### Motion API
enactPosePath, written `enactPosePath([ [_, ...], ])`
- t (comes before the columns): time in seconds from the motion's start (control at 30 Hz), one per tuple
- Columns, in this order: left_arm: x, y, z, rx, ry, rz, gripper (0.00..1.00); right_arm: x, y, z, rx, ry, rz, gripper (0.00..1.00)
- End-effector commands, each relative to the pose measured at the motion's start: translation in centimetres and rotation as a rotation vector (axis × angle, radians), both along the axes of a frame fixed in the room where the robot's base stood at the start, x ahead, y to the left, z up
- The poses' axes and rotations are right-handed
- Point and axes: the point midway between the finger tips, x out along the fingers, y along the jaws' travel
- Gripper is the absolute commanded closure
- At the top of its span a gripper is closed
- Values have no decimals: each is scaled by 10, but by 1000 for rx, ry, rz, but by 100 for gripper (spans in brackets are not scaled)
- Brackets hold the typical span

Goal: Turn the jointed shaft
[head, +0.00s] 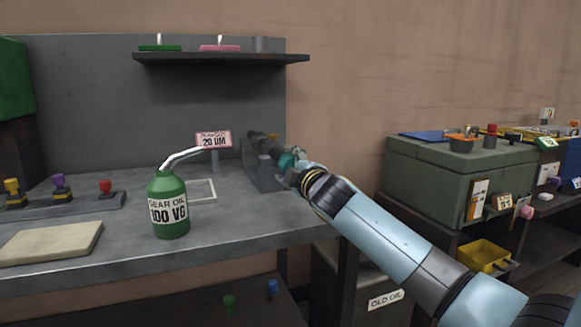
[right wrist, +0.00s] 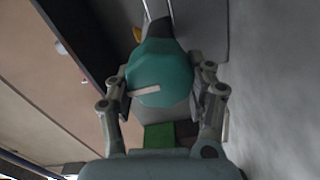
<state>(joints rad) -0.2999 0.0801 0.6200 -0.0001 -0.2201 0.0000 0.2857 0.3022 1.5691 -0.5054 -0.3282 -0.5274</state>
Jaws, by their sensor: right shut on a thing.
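The jointed shaft (head: 262,142) is dark and sits on a grey stand at the right end of the bench, below the shelf. Its near end is a teal faceted knob (head: 286,159). In the right wrist view the teal knob (right wrist: 160,72) fills the space between the fingers and shows a pale stripe slanting slightly. My right gripper (head: 294,161) is at the knob, one finger on each side, shut on it. Much of the shaft behind the knob is hidden in the wrist view. My left gripper is not in view.
A green gear oil can (head: 170,208) with a bent spout stands on the bench. A red-and-white sign (head: 213,140) reads 20 UM. A shelf (head: 222,58) hangs above. A grey-green chest (head: 455,177) stands at right, beyond my right arm. The bench front is mostly clear.

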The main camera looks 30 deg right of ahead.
Motion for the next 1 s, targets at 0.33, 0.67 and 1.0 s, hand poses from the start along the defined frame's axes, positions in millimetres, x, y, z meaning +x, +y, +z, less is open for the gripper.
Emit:
enactPosePath([
  [0.33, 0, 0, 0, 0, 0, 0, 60, 0, 0, -1, -1, 3, 0, 21],
  [0.67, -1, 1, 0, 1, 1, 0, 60, -4, 1, -1, -1, 3, 0, 21],
  [1.0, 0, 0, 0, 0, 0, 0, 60, -68, 16, -2, -2, 4, 1, 21],
])
